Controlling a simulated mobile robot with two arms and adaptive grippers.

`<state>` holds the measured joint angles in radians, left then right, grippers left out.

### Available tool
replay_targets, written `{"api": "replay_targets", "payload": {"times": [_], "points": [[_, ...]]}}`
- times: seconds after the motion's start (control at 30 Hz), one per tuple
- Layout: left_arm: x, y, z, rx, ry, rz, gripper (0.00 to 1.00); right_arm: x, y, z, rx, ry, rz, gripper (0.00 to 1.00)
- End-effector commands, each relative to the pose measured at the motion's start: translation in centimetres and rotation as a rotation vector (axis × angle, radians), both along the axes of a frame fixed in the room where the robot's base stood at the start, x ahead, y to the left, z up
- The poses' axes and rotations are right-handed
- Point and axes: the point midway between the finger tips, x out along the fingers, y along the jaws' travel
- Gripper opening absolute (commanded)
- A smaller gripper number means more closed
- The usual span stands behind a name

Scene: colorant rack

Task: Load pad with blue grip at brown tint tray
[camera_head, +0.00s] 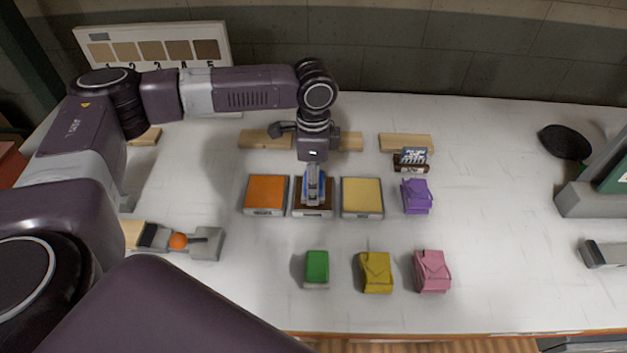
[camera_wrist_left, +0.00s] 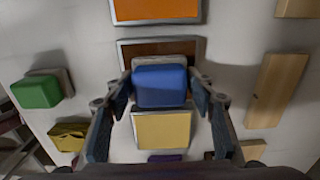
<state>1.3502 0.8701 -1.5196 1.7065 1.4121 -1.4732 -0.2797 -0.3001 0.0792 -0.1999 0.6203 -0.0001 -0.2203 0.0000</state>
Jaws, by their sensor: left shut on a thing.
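The brown tint tray (camera_head: 313,211) sits between the orange tray and the cream-yellow tray. In the left wrist view its brown surface (camera_wrist_left: 135,50) shows behind the pad. My left gripper (camera_head: 313,186) points down over this tray. It is shut on the blue grip (camera_wrist_left: 160,87), with one finger on each side. A pale pad edge (camera_wrist_left: 163,62) shows beyond the grip, over the brown tray. I cannot tell whether the pad touches the tint. My right gripper is not in view.
The orange tray (camera_head: 266,195) and yellow tray (camera_head: 362,198) flank closely. Green (camera_head: 317,266), yellow (camera_head: 376,272), pink (camera_head: 432,271) and purple (camera_head: 417,196) blocks stand nearby. Wooden strips (camera_head: 405,142) lie behind. A swatch board (camera_head: 152,50) stands at the back left.

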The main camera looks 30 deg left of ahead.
Motion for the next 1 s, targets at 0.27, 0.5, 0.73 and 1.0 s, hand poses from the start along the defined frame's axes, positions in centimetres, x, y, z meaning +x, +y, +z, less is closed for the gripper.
{"api": "replay_targets", "payload": {"times": [0.27, 0.5, 0.73, 1.0], "points": [[-0.06, -0.04, -0.06, -0.001, 0.002, -0.001, 0.31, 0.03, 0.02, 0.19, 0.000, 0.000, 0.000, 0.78], [-0.08, -0.05, -0.09, -0.001, 0.002, -0.001, 0.31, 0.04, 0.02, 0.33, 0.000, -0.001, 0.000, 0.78], [-0.09, -0.04, -0.12, 0.000, 0.002, -0.001, 0.31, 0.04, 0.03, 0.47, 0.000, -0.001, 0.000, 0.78], [-0.10, -0.04, -0.16, 0.000, 0.003, -0.001, 0.31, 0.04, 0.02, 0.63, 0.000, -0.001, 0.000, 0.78]]}}
